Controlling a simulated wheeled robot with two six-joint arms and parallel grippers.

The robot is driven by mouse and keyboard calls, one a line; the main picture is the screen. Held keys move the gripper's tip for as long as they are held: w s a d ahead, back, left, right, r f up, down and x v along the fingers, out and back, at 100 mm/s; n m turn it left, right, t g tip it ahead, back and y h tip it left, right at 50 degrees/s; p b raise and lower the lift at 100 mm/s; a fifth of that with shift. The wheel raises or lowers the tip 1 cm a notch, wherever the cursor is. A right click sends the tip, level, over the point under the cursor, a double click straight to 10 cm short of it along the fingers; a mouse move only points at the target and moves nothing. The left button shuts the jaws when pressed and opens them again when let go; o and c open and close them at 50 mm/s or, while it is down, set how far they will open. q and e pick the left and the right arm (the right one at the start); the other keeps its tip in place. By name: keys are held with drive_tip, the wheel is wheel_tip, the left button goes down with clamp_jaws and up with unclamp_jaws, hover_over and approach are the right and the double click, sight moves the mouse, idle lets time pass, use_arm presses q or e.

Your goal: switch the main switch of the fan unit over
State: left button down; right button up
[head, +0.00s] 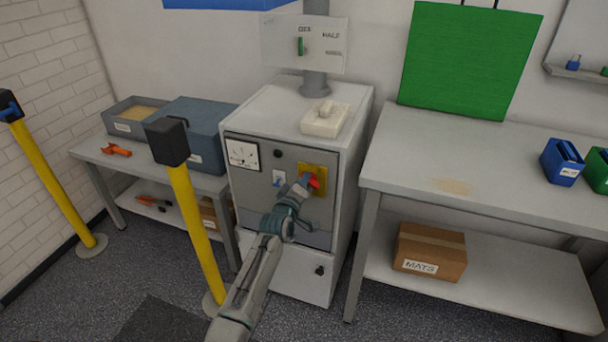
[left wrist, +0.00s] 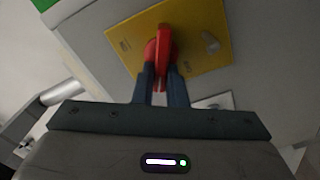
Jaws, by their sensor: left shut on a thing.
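The fan unit is a grey-white cabinet (head: 290,278) in the middle of the head view. Its main switch is a red handle (head: 315,183) on a yellow plate (head: 318,170) on the cabinet's front panel. In the left wrist view the red handle (left wrist: 164,44) stands out from the yellow plate (left wrist: 190,45). My left gripper (head: 305,181) is at the plate, with its two fingers (left wrist: 162,85) shut on the red handle. The fingers hide part of the handle. My right gripper is not in view.
A yellow post with a black top (head: 192,220) stands left of my left arm, in front of the cabinet. A workbench (head: 420,150) stands close on the right, with a cardboard box (head: 430,252) on its lower shelf.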

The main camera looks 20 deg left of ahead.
use_arm(q)
drive_tip(key=shift+a+f+n+p, duration=0.15)
drive_tip(key=shift+n+p, duration=0.35)
drive_tip(key=shift+n, duration=0.9)
drive_tip(key=shift+f+n+p, duration=0.2)
drive_tip(key=shift+n+p, duration=0.3)
drive_tip(key=shift+n, duration=0.9)
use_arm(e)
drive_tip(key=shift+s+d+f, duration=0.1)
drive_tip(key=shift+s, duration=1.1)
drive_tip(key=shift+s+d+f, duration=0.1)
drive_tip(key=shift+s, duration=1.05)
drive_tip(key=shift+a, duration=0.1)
use_arm(q)
drive_tip(key=c, duration=1.5)
unclamp_jaws()
drive_tip(key=shift+f, duration=0.1)
drive_tip(key=shift+o, duration=0.2)
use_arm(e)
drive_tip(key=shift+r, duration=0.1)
